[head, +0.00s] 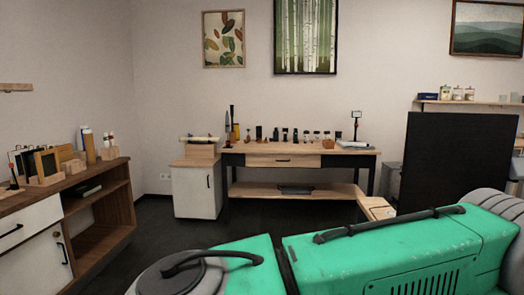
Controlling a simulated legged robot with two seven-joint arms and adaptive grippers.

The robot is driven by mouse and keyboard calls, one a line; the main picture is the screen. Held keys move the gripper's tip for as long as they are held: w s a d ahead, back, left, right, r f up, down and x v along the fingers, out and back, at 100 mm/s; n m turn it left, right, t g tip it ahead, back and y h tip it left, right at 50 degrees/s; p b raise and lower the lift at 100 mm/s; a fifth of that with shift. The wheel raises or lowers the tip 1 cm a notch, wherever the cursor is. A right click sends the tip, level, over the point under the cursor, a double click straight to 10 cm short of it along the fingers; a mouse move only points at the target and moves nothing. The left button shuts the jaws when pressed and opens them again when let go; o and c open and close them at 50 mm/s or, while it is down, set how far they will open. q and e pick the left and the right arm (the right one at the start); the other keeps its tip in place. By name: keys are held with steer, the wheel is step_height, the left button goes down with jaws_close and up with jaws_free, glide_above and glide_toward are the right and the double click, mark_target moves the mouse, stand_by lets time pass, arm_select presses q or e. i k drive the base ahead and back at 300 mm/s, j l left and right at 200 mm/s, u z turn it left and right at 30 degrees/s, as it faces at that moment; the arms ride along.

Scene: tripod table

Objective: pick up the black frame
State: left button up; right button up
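Several small upright frames or panels stand in a wooden rack (44,181) on the sideboard at the left. One of them is a black frame (48,164) with an olive-brown middle. Others stand close behind and beside it and are partly hidden. They are too small to tell apart clearly. Neither of my grippers is in view, and nothing is seen touching the frames.
The wooden sideboard (95,172) runs along the left wall. A workbench (290,149) with several small bottles stands at the back, beside a white cabinet (196,192). A large black panel (455,160) stands at right. Dark floor (160,232) lies clear between.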

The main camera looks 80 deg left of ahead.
mark_target(28, 158)
steer(key=u, duration=4.1)
steer(key=i+l+z, duration=0.3)
steer(key=i, duration=0.25)
steer(key=i+z, duration=0.3)
steer(key=i, duration=0.2)
steer(key=i+l, duration=0.1)
steer(key=i, duration=2.05)
